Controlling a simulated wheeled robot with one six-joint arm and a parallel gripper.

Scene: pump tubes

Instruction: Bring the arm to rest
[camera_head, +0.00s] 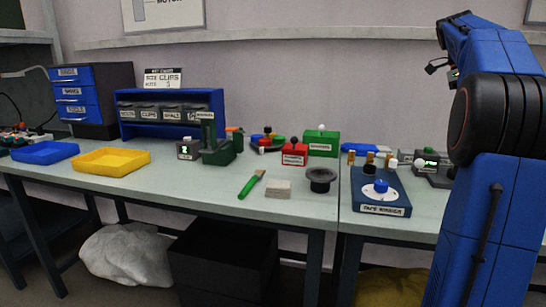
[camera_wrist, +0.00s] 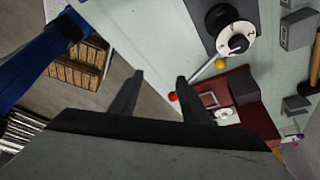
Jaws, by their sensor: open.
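My arm stands raised at the right of the head view, its blue links and black joint covering part of the bench's right side. My gripper (camera_wrist: 158,77) shows in the wrist view as two dark fingers spread apart with nothing between them. The gripper is open. Behind the fingers are the floor and the edge of a pale bench, and no contact with anything shows. In the head view the gripper is mostly hidden behind my arm, and its fingers cannot be made out clearly.
The bench holds a yellow tray (camera_head: 112,168), a blue tray (camera_head: 45,153), a green-handled brush (camera_head: 251,185), a black funnel-like cup (camera_head: 320,184) and a blue box with a knob (camera_head: 394,202). The wrist view shows a wooden crate (camera_wrist: 78,68), a white dial (camera_wrist: 237,39) and a dark red unit (camera_wrist: 240,118).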

